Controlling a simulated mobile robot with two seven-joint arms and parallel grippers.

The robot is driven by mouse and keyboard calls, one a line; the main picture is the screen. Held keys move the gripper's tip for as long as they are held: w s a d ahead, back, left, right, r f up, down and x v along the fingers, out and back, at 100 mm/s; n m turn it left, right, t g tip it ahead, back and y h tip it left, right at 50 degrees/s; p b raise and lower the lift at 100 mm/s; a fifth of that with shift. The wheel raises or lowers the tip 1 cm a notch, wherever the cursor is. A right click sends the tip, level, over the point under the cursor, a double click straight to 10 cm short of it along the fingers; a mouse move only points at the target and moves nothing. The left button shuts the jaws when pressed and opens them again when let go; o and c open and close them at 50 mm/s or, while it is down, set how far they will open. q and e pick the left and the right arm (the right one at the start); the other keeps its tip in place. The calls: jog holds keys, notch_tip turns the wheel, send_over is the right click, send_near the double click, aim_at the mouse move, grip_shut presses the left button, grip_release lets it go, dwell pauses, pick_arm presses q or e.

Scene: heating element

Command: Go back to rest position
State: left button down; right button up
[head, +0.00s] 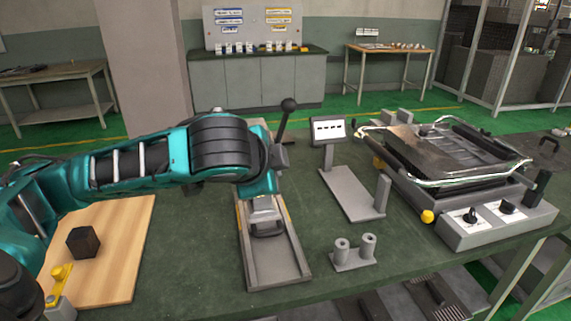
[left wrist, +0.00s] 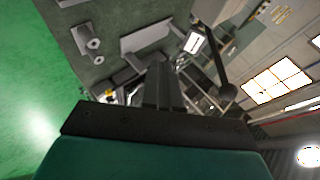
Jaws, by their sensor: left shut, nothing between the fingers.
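My left arm reaches in from the left over the bench in the head view. My left gripper (head: 279,156) is dark and partly hidden by my wrist, close to the base of a black ball-knob lever (head: 286,118). In the left wrist view my left gripper (left wrist: 164,88) has its fingers together with nothing between them. The lever (left wrist: 221,67) rises just right of the fingers there. I cannot tell whether they touch. The lever's grey fixture (head: 297,270) stands below my wrist. My right gripper is in neither view.
A heating unit with a metal frame (head: 455,187) stands at the right. A grey stand with a display (head: 328,130) and a two-post holder (head: 355,255) sit between. A wooden board (head: 120,250) with a dark block (head: 83,242) lies at the left. The green bench front is partly clear.

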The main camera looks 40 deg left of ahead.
pick_arm(q)
jog(key=w+d+f+n+h, duration=0.1)
jog(key=d+f+h, duration=0.2)
jog(key=d+f, duration=0.45)
jog(key=w+d+f+n+h, duration=0.1)
jog(key=d+f+h, duration=0.35)
jog(key=f, duration=0.55)
jog(key=s+f+n+t+y, duration=0.1)
jog(key=s+f+n, duration=0.4)
jog(key=s+f, duration=0.8)
notch_tip(320, 180, down, 3)
jog(key=shift+s+d+f+y, duration=0.25)
jog(key=shift+s+y, duration=0.15)
jog(key=shift+y, duration=0.25)
